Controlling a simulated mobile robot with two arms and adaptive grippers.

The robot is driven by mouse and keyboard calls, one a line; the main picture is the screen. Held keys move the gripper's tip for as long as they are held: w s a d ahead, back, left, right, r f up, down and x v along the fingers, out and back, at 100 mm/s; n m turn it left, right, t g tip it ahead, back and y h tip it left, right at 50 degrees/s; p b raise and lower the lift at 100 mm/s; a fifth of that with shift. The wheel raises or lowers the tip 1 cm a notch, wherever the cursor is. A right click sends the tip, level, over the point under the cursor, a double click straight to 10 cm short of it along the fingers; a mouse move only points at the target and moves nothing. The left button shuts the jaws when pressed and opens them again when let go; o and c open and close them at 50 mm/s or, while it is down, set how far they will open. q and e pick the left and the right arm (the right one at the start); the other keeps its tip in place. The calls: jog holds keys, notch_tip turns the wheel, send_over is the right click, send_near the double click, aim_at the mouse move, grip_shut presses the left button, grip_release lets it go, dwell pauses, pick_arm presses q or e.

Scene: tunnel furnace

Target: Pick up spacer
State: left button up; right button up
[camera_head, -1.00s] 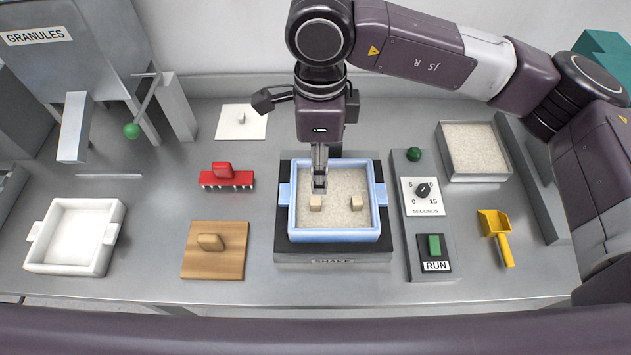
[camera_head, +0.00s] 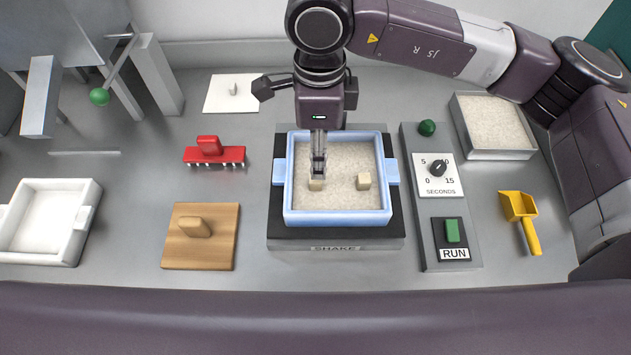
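Two small beige blocks stand in granules inside the blue tray (camera_head: 337,218); they look like the spacers. The left block (camera_head: 315,185) is right under my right gripper (camera_head: 318,174), and the right block (camera_head: 363,181) stands apart from it. My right gripper points down from above, its fingertips at the top of the left block. The fingers look narrow from this side, and I cannot tell whether they are open or closed on the block. My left gripper is not in view.
The blue tray sits on the black-topped shaker (camera_head: 335,247). The control panel (camera_head: 436,206) stands right of it, with a yellow scoop (camera_head: 519,208) beyond. A wooden board (camera_head: 200,255), red comb-like tool (camera_head: 214,155) and white tray (camera_head: 84,245) lie to the left.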

aim_at(316, 182)
jog(key=shift+s+f+p, duration=0.2)
jog(key=shift+f+p, duration=0.25)
jog(key=shift+f, duration=0.35)
jog(key=f, duration=0.1)
jog(key=f+p, duration=0.1)
jog(key=f, duration=0.1)
jog(key=f+p, duration=0.1)
jog(key=shift+s+a+f, duration=0.2)
jog(key=shift+a+f, duration=0.05)
jog(key=shift+f, duration=0.4)
jog(key=shift+c, duration=0.4)
grip_shut()
